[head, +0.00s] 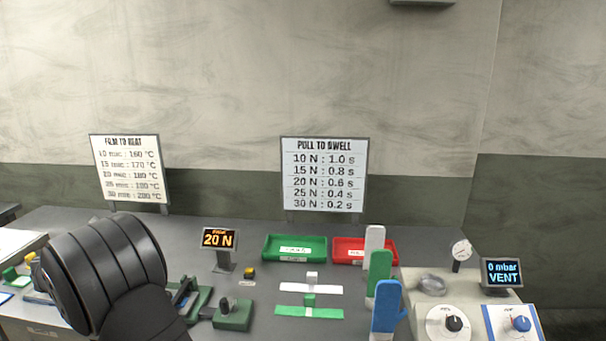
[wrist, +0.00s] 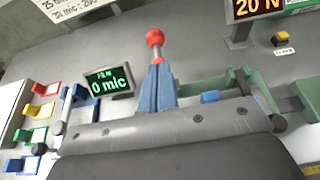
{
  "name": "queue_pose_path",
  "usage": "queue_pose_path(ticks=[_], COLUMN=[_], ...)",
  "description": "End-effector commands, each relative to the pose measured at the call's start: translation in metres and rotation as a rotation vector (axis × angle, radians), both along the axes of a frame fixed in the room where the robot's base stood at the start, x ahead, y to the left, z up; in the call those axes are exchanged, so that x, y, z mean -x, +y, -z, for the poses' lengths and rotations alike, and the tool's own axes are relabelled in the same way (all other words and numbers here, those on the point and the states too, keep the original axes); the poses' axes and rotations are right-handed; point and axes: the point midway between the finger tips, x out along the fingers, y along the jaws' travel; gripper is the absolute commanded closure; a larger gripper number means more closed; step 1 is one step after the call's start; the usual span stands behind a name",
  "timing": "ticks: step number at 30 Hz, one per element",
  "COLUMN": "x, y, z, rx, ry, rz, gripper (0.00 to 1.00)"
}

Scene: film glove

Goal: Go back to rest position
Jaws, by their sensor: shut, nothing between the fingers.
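My gripper (wrist: 157,68) shows in the wrist view as two blue-grey fingers tapering together, shut and empty. The grey, screw-studded edge of its mount fills the bottom of that view. A red ball knob (wrist: 155,38) appears just beyond the fingertips; I cannot tell whether they touch it. In the head view my black, ribbed arm (head: 105,265) reaches over the left part of the bench, and the gripper itself is hidden there.
A film display (wrist: 107,80) reads 0 mic. A force display (head: 217,239) reads 20 N. A green tray (head: 270,257) and red tray (head: 390,245) lie at the back. White, green and blue upright pieces (head: 386,305) stand near a VENT display (head: 501,273). Two sign boards (head: 324,175) stand behind.

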Motion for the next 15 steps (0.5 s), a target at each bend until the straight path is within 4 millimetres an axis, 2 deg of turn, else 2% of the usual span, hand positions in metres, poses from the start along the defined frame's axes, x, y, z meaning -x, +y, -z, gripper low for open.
queue_pose_path(ticks=[5, 15], x=[-0.017, -0.017], y=[0.0, 0.001], z=[-0.005, 0.002], rx=[0.0, 0.001], ry=[0.0, 0.002], rz=[-0.001, -0.002], gripper=[1.0, 1.0])
